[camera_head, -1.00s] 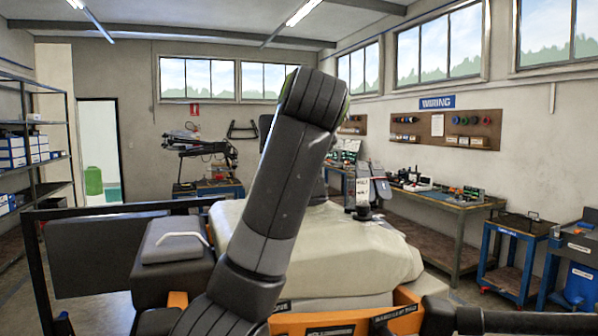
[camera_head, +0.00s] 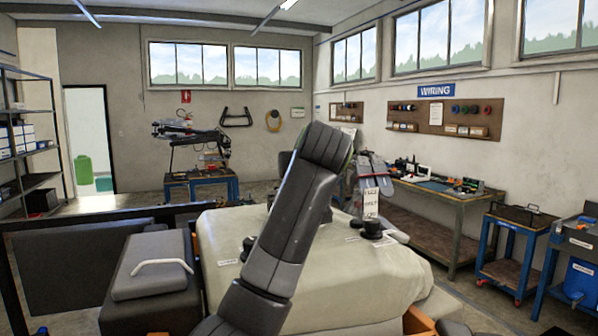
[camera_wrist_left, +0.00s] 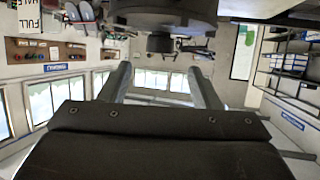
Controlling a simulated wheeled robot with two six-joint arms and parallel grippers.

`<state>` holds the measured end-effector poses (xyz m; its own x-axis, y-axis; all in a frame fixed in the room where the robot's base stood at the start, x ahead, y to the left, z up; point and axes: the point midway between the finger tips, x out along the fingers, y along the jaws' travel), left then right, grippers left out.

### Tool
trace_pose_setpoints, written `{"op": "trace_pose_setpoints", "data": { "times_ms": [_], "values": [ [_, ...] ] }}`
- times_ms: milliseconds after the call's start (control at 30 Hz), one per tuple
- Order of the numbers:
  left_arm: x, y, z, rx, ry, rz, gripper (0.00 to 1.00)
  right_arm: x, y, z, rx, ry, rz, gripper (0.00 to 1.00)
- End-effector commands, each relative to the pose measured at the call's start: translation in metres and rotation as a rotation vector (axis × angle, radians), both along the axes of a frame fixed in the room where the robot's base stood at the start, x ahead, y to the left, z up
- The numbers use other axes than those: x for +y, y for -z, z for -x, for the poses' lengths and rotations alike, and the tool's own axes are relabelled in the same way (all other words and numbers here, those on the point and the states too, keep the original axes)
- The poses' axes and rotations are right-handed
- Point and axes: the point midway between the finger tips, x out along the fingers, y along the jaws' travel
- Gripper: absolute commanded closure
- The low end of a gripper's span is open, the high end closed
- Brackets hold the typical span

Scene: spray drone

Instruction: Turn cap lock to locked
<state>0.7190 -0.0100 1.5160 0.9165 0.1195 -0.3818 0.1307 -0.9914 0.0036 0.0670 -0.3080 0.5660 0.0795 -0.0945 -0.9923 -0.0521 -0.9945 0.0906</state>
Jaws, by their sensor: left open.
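The cream tank (camera_head: 400,275) fills the lower middle of the head view. A black cap (camera_head: 372,230) stands on its top, right of my left arm, with a white level tag reading FREE, HALF and FULL (camera_head: 371,203) just behind it. My left arm crosses the tank's middle and hides part of it; its gripper cannot be made out there. In the left wrist view, which looks upside down, the fingers of my left gripper (camera_wrist_left: 160,75) are apart with nothing between them. The lock's position cannot be read.
A dark grey box with a white handle (camera_head: 160,265) sits left of the tank. A wiring bench (camera_head: 455,215) lines the right wall, with blue carts (camera_head: 515,240) nearer. A shelf (camera_head: 35,145) stands at left.

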Motion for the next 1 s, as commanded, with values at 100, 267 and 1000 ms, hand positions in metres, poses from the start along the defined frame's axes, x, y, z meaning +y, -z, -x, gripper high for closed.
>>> {"op": "trace_pose_setpoints", "data": {
  "times_ms": [100,267,1000],
  "values": [
    [0.004,0.006,-0.025,0.006,-0.002,-0.002,0.43,-0.001,-0.020,-0.007,-0.010,-0.003,0.001,0.64],
    [0.007,0.017,-0.051,0.005,-0.001,-0.002,0.43,-0.001,-0.036,-0.025,-0.034,-0.007,0.001,0.64],
    [0.011,0.034,-0.080,0.000,0.000,0.000,0.48,0.004,-0.049,-0.015,-0.022,-0.002,-0.005,0.64]
  ]
}}
